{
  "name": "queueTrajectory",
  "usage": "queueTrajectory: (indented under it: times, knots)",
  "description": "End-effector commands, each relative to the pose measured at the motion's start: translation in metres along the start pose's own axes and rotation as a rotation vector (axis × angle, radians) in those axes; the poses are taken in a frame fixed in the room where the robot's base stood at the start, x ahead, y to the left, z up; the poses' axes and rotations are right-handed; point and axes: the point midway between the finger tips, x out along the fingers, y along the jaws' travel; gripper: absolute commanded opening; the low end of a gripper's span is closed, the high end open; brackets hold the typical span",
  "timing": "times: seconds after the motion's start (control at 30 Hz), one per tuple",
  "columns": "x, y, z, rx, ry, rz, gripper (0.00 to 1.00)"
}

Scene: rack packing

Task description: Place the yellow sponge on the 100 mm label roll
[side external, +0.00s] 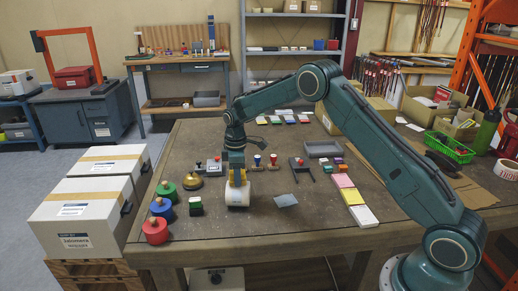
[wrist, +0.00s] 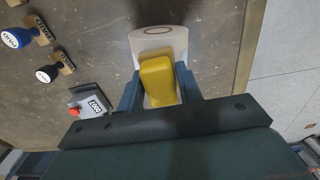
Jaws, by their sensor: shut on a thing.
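The yellow sponge (wrist: 158,80) is between the fingers of my gripper (wrist: 158,88), which is shut on it. In the side external view my gripper (side external: 238,172) points down with the sponge (side external: 238,179) at its tip. The white label roll (wrist: 158,40) is right beyond the sponge in the wrist view. In the side external view the label roll (side external: 238,197) stands on the table directly below the sponge. The sponge overlaps the roll's top in both views; whether they touch I cannot tell.
Red, blue and green round-knobbed pieces stand left of the roll, with a brass bell (side external: 191,182) behind them. A grey-blue flat piece (side external: 286,200) lies to the right. Stamps (wrist: 45,32) stand nearby. A grey tray (side external: 322,149) is farther back. White boxes (side external: 82,217) stand beyond the table's left edge.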

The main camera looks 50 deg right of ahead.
Motion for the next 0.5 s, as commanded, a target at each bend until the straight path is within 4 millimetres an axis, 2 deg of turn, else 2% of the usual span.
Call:
queueTrajectory:
  times: [0.27, 0.3, 0.4, 0.5]
  knots:
    - [0.0024, 0.0001, -0.0001, 0.0, 0.0, 0.0, 0.14]
    - [0.0029, 0.0001, -0.0001, 0.0, 0.0, 0.0, 0.37]
    - [0.0027, 0.0001, -0.0001, 0.0, 0.0, 0.0, 0.57]
    - [0.0026, 0.0001, -0.0001, 0.0, 0.0, 0.0, 0.57]
